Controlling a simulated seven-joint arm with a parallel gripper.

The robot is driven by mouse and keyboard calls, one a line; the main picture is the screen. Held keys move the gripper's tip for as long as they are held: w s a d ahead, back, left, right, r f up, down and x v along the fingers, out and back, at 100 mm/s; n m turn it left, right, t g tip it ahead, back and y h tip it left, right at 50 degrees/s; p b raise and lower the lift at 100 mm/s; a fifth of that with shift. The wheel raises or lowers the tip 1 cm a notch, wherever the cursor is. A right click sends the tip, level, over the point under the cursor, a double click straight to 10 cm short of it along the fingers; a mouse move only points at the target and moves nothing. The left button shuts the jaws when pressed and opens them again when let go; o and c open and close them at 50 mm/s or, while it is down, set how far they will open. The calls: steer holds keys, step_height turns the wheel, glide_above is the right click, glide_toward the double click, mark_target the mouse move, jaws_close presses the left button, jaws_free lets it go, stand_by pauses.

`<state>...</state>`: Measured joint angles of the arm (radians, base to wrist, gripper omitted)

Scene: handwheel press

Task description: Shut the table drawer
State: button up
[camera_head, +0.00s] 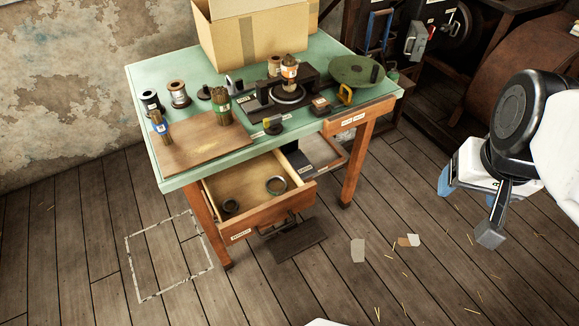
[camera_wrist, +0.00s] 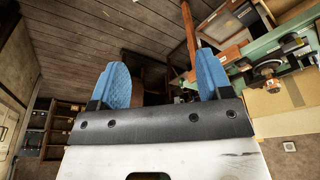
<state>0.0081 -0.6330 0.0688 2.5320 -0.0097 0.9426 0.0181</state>
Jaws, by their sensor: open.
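The green-topped table (camera_head: 290,131) stands left of centre in the head view. Its left drawer (camera_head: 265,213) is pulled well out towards the front, with a labelled wooden front and a dark handle (camera_head: 279,224). A second labelled wooden front (camera_head: 345,122) at the right sits close under the tabletop. My gripper (camera_head: 467,187) is at the right, well apart from the table and drawer. In the wrist view its blue fingers (camera_wrist: 163,78) are spread, with nothing held between them.
The tabletop holds a cardboard box (camera_head: 255,38), a wooden board (camera_head: 203,145), spools, a press and a green disc (camera_head: 356,70). A dark mat (camera_head: 296,239) and paper scraps (camera_head: 358,250) lie on the floor. The floor between gripper and drawer is mostly clear.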

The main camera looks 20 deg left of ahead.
steer(key=shift+w+a+f, duration=0.1)
steer(key=shift+f, duration=0.15)
steer(key=c, duration=0.5)
steer(key=shift+w+a+f+m+g, duration=0.1)
steer(key=shift+w+f+m+g, duration=0.05)
steer(key=shift+f+m+g, duration=0.2)
steer(key=shift+c, duration=1.1)
steer(key=w+a+f+m+g+y, duration=0.1)
steer(key=f, duration=0.1)
steer(key=w+a+f+m+g+y, duration=0.1)
steer(key=f+m, duration=0.1)
steer(key=f, duration=0.1)
steer(key=w+a+f+m+g+y, duration=0.1)
steer(key=f+m, duration=0.1)
steer(key=shift+f+m+g, duration=0.2)
steer(key=shift+m+g, duration=0.05)
steer(key=shift+g, duration=0.1)
jaws_close()
steer(key=w+a+f+m+y, duration=0.2)
steer(key=f+m+y, duration=0.3)
steer(key=f+m, duration=0.4)
steer(key=w+a+f+m+t+y, duration=0.1)
steer(key=w+f+m+y, duration=0.3)
steer(key=f+m, duration=0.6)
steer(key=w+a+f+m+y, duration=0.4)
steer(key=f+m+y, duration=0.2)
steer(key=f+m, duration=0.4)
steer(key=shift+m+t, duration=0.3)
steer(key=shift+t, duration=0.1)
